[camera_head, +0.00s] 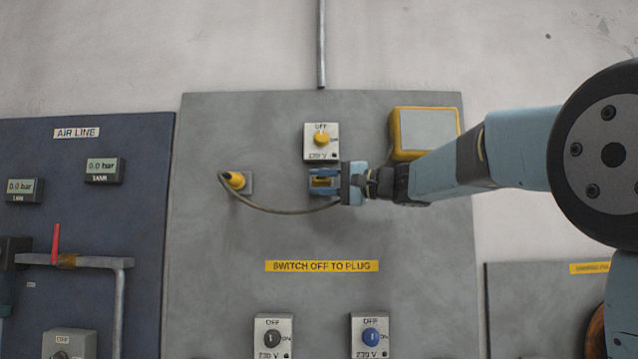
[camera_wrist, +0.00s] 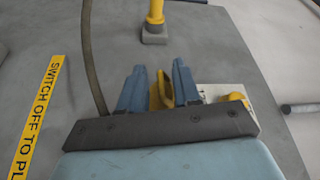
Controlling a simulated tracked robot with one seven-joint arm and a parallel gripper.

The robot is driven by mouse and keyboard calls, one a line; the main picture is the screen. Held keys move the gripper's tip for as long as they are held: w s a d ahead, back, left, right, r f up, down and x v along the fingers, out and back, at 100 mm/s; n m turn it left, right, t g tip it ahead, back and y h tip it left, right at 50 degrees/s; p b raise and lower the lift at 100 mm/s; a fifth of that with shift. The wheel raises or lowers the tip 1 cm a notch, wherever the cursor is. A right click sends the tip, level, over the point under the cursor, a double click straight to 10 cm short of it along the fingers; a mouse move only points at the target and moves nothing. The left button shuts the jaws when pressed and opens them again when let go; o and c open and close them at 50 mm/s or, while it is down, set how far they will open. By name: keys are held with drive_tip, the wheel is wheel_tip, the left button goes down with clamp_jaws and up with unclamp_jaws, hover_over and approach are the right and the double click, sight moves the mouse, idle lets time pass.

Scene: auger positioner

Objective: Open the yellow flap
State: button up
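The yellow flap (camera_wrist: 161,90) shows between my gripper's two blue fingers in the wrist view. It stands out from the grey panel and is partly hidden behind my gripper's dark front edge. In the head view only a little yellow (camera_head: 321,182) shows between the fingers. My gripper (camera_wrist: 157,86) is open, one finger on each side of the flap. A gap shows beside the flap; I cannot tell whether either finger touches it. My gripper (camera_head: 323,182) is close to the panel, just below the switch with the yellow knob (camera_head: 321,138).
A yellow plug (camera_head: 235,180) sits in a grey socket to the left, and its cable (camera_head: 270,211) runs behind my gripper. A yellow-framed box (camera_head: 428,128) is at the upper right. Two more switches (camera_head: 272,338) (camera_head: 370,337) are below, under a yellow label (camera_head: 321,266).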

drive_tip(key=v, duration=1.3)
drive_tip(key=s+f+g+h, duration=0.1)
drive_tip(key=s+f+h, duration=0.4)
drive_tip(key=f, duration=0.5)
drive_tip(key=s+f+g+h, duration=0.1)
drive_tip(key=s+f+h, duration=0.2)
drive_tip(key=s+f, duration=0.6)
drive_tip(key=s+d+f+n+h, duration=0.1)
drive_tip(key=s+d+f+h, duration=0.3)
drive_tip(key=f, duration=0.5)
drive_tip(key=s+d+f+h, duration=0.5)
drive_tip(key=s+f, duration=0.2)
drive_tip(key=f, duration=0.2)
drive_tip(key=shift+s+d+f+n+h, duration=0.2)
drive_tip(key=shift+d+f+n+h, duration=0.1)
drive_tip(key=shift+f+n, duration=0.1)
drive_tip(key=shift+c, duration=0.3)
